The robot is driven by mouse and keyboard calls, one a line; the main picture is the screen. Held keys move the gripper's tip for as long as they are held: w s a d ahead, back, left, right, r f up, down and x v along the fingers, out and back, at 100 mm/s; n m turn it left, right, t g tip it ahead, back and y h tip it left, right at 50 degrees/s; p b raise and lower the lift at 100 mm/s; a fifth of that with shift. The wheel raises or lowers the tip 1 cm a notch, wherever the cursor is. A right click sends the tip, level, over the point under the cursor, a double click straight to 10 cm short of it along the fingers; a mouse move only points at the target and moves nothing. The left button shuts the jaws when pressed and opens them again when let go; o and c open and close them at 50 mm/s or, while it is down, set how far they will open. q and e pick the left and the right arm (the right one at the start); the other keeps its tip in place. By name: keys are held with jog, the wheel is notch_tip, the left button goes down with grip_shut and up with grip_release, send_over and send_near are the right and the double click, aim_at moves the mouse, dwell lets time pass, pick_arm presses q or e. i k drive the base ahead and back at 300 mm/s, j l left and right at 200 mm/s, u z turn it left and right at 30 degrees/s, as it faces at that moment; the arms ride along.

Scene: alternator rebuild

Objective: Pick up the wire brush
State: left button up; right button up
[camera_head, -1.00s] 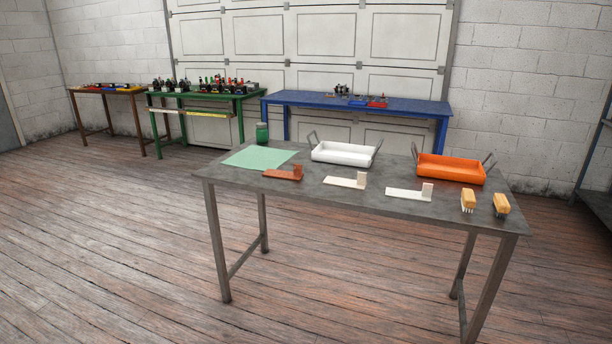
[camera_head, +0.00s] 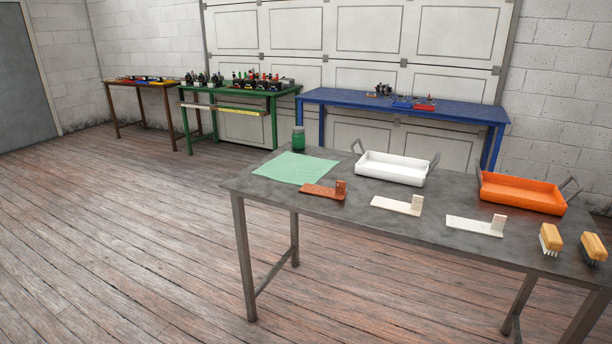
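The left brush (camera_head: 550,239) stands a little apart from the right brush (camera_head: 593,247), which is close to the picture's right edge. I cannot tell from here which of the two is the wire brush. Neither of my grippers is in view.
The table also holds an orange tray (camera_head: 522,193), a white tray (camera_head: 392,169), two pale brackets (camera_head: 396,205) (camera_head: 474,225), a rust-red bracket (camera_head: 323,191), a green cloth (camera_head: 295,168) and a green jar (camera_head: 298,139). Blue (camera_head: 465,112), green (camera_head: 240,93) and brown (camera_head: 152,84) benches stand behind. Floor at left is clear.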

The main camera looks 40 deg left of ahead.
aim_at(595, 254)
jog(key=i+j+u, duration=0.4)
jog(key=i+j, duration=1.45)
jog(key=z, duration=2.05)
jog(key=j, duration=0.1)
